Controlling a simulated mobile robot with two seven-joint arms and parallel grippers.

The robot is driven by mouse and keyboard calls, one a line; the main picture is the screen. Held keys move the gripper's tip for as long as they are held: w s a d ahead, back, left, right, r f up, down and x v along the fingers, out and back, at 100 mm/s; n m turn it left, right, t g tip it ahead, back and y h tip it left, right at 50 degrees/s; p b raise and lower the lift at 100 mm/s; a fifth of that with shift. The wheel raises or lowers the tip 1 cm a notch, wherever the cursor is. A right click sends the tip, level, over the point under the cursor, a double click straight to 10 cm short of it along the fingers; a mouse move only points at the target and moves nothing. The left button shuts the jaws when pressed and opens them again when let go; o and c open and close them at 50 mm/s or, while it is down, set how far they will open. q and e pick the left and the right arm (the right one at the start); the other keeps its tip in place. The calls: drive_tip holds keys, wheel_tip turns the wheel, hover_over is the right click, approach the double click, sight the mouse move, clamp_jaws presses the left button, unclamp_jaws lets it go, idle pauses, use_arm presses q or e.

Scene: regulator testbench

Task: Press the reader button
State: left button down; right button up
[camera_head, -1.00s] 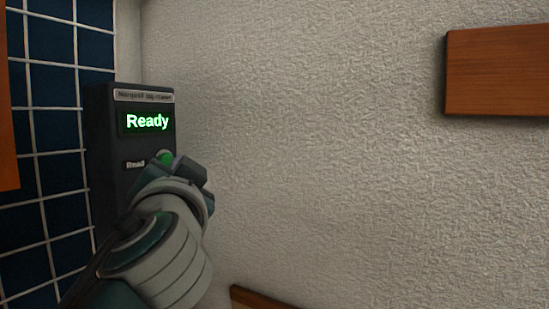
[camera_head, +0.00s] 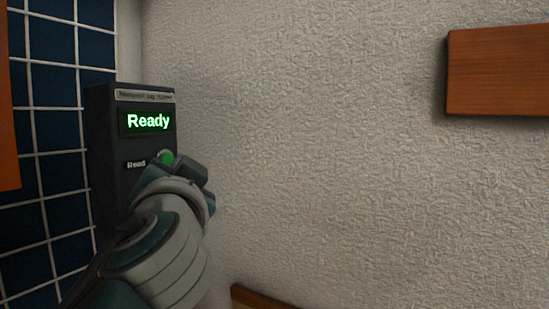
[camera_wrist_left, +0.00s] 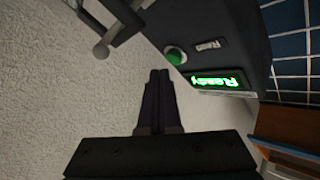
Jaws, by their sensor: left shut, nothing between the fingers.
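The reader (camera_head: 105,140) is a dark box on the wall at the left in the head view. Its screen (camera_head: 148,121) glows green with "Ready", and below is a label "Read". The round green button (camera_head: 166,157) sits right of that label, its lower part hidden by my left gripper (camera_head: 182,165). In the left wrist view the button (camera_wrist_left: 175,55) and the screen (camera_wrist_left: 216,81) show fully. My left gripper (camera_wrist_left: 160,75) is shut and empty, its fingertips pointing close below the button; a small gap shows between them. My right gripper is not in view.
A blue tiled panel (camera_head: 55,120) with pale grout lines stands left of the reader. A wooden block (camera_head: 497,72) is on the textured wall at upper right.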

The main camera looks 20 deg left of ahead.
use_arm(q)
drive_tip(key=shift+a, duration=0.2)
idle(0.4)
drive_tip(key=shift+a, duration=0.25)
drive_tip(key=shift+a, duration=0.45)
idle(0.9)
drive_tip(key=shift+d, duration=0.1)
drive_tip(key=shift+d+b, duration=0.5)
drive_tip(key=shift+d, duration=0.25)
drive_tip(key=shift+d, duration=0.1)
drive_tip(key=d+b, duration=0.1)
drive_tip(key=d, duration=0.1)
drive_tip(key=d+b, duration=0.1)
drive_tip(key=d, duration=0.1)
drive_tip(key=shift+s+d, duration=0.2)
drive_tip(key=shift+d, duration=0.2)
